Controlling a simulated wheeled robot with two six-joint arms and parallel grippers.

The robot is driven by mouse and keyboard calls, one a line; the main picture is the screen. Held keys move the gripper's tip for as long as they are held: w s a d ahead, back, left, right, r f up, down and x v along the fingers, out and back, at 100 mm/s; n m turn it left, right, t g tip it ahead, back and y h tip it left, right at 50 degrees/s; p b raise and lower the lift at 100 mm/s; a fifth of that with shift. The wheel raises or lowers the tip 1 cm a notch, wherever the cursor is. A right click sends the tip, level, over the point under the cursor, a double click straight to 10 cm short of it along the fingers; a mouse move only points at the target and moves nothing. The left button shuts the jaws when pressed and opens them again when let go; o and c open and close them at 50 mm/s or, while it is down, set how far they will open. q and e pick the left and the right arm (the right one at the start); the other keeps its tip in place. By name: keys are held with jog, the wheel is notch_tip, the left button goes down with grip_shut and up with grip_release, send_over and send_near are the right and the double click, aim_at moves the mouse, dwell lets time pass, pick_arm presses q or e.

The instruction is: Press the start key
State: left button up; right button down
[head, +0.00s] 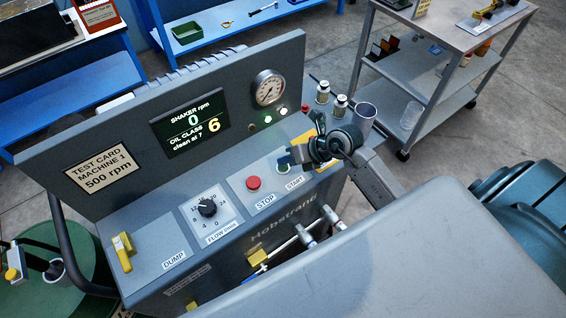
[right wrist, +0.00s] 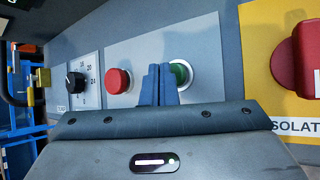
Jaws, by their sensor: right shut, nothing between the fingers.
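The start key is a round green button in a pale ring, partly hidden behind my fingers in the right wrist view (right wrist: 181,73). In the head view the START label (head: 295,183) shows below it on the sloped panel. My right gripper (head: 289,160) is at the key, its blue fingers shut together and empty. In the right wrist view the fingertips (right wrist: 159,70) overlap the left part of the key. I cannot tell whether they touch it. The display (head: 190,122) reads shaker rpm 0 and oil class 6. My left gripper is not in view.
The red stop button (head: 253,183) sits left of the start key. A red isolator knob (right wrist: 306,55) on a yellow plate is to the right. The flow dial (head: 207,208) and yellow dump handle (head: 122,250) are farther left. Vials (head: 323,92) and a cup (head: 365,115) stand behind my right gripper.

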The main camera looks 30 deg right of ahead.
aim_at(287, 167)
jog(key=shift+r, duration=0.3)
notch_tip(287, 167, up, 5)
jog(key=p, duration=0.4)
dwell(0.9)
